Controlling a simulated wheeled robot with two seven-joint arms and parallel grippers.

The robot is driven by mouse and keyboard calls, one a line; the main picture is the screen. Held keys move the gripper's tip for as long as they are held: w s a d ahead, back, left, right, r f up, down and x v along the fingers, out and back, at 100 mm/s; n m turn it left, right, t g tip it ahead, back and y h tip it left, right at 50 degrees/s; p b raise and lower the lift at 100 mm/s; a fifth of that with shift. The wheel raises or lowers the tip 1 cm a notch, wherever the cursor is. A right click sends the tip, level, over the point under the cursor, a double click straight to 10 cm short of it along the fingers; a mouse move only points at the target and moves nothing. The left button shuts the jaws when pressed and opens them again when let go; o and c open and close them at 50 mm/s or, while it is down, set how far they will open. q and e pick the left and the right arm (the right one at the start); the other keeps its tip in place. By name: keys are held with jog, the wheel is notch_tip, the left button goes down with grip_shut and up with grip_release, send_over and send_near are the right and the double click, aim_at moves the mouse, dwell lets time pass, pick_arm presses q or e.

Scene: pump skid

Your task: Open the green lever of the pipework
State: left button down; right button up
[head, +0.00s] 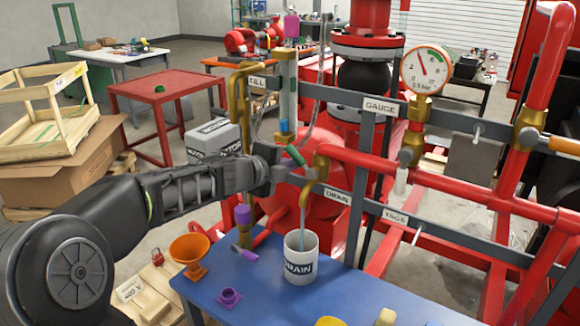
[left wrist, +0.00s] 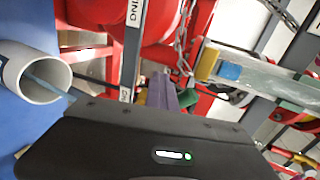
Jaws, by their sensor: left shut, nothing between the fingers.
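The green lever (head: 297,155) sits on the brass drain tap (head: 316,178), under the clear sight tube. It also shows in the left wrist view (left wrist: 198,107), partly hidden by my gripper body. My left gripper (head: 284,169) is shut and empty, close to the left of the lever and tap. I cannot tell whether it touches the lever. A thin blue-grey stream (head: 302,218) runs from the tap's spout down into the white DRAIN mug (head: 300,262). My right gripper is not in view.
The blue table (head: 250,298) holds an orange funnel (head: 190,252) and a purple fitting (head: 229,297). The sight tube (head: 287,90) rises above the tap. Red pipes and grey rails block the right side, with a gauge (head: 426,68). A hanging chain (left wrist: 183,45) is near the gripper.

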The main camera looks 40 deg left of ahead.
aim_at(298, 154)
pick_arm(q)
jog(key=shift+d+r+p, duration=0.3)
jog(key=shift+r+p, duration=0.45)
jog(key=shift+r, duration=0.1)
jog(key=shift+d+r+p, duration=0.3)
jog(key=shift+r+p, duration=0.4)
jog(key=shift+r, duration=0.1)
jog(key=shift+d+r+p, duration=0.5)
jog(key=shift+d+r, duration=0.05)
jog(key=shift+d, duration=0.05)
jog(key=shift+d+r, duration=0.2)
jog(key=shift+d, duration=0.35)
jog(key=shift+a+p, duration=0.4)
jog(key=shift+a, duration=0.2)
jog(key=shift+s+r+p, duration=0.2)
jog(key=shift+s+p, duration=0.1)
jog(key=shift+s, duration=0.1)
jog(key=p+v, duration=0.3)
jog(key=v, duration=0.5)
jog(key=shift+f, duration=0.1)
